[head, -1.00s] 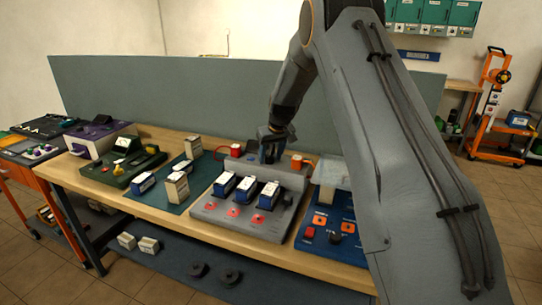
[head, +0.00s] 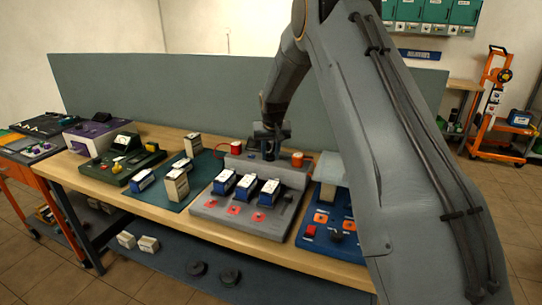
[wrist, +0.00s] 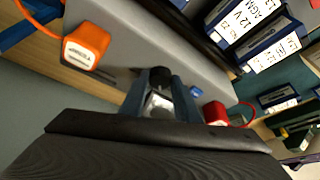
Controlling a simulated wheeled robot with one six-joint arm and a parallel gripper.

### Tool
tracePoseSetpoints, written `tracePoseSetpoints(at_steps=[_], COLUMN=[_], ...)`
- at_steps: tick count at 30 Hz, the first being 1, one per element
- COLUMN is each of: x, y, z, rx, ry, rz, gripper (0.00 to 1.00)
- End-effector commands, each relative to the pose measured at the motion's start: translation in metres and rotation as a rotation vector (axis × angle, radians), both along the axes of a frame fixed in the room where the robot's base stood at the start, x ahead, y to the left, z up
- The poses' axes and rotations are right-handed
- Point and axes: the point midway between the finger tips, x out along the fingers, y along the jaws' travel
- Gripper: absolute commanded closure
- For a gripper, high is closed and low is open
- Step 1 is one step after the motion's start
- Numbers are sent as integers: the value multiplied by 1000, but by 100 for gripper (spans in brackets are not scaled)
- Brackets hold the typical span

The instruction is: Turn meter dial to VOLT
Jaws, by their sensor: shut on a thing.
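My gripper (head: 268,146) is at the back ledge of the grey battery rack (head: 200,206), between a red terminal block (head: 236,147) and an orange one (head: 297,159). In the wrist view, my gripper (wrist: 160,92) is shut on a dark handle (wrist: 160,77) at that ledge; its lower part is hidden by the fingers. I cannot read any VOLT mark or dial setting.
Blue batteries (head: 269,192) sit in the rack, with red markers in front. More batteries stand on a teal mat (head: 200,196). A blue panel (head: 318,236) is to the right, partly behind my arm. A grey partition (head: 180,95) rises behind the bench.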

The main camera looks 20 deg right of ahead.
Motion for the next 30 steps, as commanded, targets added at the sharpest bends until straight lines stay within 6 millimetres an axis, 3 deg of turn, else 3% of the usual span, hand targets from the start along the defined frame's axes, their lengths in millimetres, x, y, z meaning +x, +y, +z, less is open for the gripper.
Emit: tracePoseSetpoints(at_steps=[18,30], x=[4,3], y=[5,6], z=[-2,-1], rx=[-1,0], ry=[-2,-1], rz=[-520,-659], gripper=[94,94])
